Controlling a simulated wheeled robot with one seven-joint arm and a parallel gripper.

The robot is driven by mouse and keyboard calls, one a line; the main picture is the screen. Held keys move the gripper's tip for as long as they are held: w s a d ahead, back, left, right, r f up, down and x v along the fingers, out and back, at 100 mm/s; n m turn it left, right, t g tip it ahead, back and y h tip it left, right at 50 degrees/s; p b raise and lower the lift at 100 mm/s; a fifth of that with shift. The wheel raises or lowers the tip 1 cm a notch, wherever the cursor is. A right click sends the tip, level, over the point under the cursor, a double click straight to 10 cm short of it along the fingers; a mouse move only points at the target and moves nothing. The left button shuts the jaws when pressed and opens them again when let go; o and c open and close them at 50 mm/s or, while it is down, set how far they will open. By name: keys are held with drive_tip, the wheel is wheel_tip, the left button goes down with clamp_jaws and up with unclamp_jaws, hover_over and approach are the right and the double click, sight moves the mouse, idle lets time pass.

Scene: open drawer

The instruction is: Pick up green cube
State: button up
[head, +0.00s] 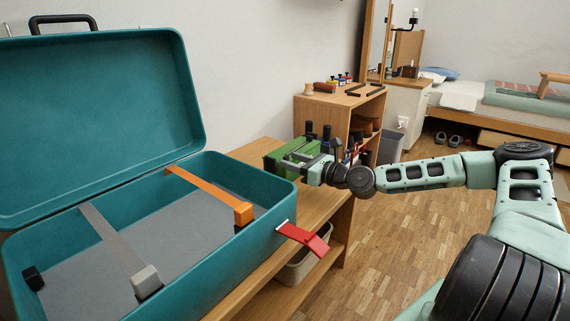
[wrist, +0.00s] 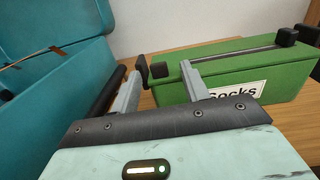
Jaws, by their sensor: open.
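No separate green cube shows. The green thing in view is a green box (head: 276,163) with black knobs on the wooden bench, past the suitcase's right end. In the wrist view the green box (wrist: 225,72) fills the right side, with a white label reading "ocks" in its visible part. My gripper (head: 290,160) is at the box in the head view and hides part of it. In the wrist view my gripper (wrist: 163,74) is open, its two grey fingers apart and pointing toward the box's left end. Nothing shows held between them; contact with the box cannot be told.
An open teal suitcase (head: 215,268) with orange and grey straps stands at left; its wall (wrist: 40,125) is close to my gripper's left. A red latch (head: 304,237) sticks out from it. A wooden shelf (head: 318,117) stands behind the bench.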

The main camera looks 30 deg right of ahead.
clamp_jaws()
